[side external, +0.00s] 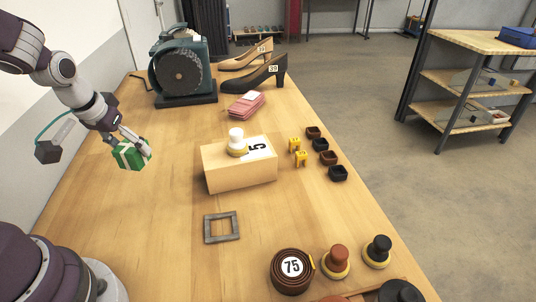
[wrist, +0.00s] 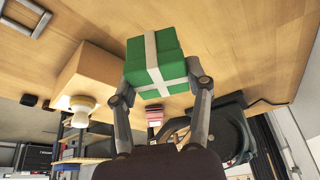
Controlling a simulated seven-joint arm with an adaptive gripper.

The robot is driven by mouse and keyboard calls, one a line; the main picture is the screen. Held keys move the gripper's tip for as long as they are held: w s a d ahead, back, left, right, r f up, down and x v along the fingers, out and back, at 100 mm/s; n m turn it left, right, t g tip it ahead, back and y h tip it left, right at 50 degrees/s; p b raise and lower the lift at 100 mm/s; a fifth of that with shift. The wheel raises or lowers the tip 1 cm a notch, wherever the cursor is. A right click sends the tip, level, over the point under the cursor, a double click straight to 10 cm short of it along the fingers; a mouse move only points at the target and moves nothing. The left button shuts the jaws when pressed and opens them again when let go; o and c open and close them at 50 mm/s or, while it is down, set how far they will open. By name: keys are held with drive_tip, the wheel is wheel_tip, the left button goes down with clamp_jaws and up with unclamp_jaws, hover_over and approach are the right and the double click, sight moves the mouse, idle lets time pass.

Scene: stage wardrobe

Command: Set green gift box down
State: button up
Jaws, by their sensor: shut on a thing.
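The green gift box (side external: 129,156) has a pale ribbon crossed over it. My gripper (side external: 143,146) is shut on it near the left side of the wooden table (side external: 110,205). In the wrist view the green gift box (wrist: 154,62) sits between the two fingers of my gripper (wrist: 158,84), one finger on each side. In the side view the box looks slightly tilted. I cannot tell for certain whether its underside is clear of the table.
A wooden block (side external: 240,176) with a white-knobbed brush (side external: 237,143) stands right of the box. A grey square frame (side external: 221,239) lies nearer the camera. A dark green machine (side external: 182,68), pink cloths (side external: 245,105) and shoes (side external: 255,79) are farther back. Bare table surrounds the box.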

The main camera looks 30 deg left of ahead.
sight(140, 161)
drive_tip(key=x, duration=0.4)
drive_tip(key=shift+s+d+f, duration=0.1)
drive_tip(key=shift+s+f, duration=0.15)
drive_tip(key=shift+f, duration=0.05)
drive_tip(key=w+a, duration=0.2)
drive_tip(key=w, duration=0.2)
drive_tip(key=w+a+f, duration=0.1)
drive_tip(key=w+a, duration=0.1)
drive_tip(key=w, duration=0.2)
drive_tip(key=w+a, duration=0.2)
drive_tip(key=w, duration=0.3)
drive_tip(key=shift+w+a+f, duration=0.15)
drive_tip(key=shift+f, duration=0.05)
drive_tip(key=shift+w+f, duration=0.15)
drive_tip(key=shift+f, duration=1.6)
drive_tip(key=shift+f, duration=0.15)
drive_tip(key=o, duration=1.1)
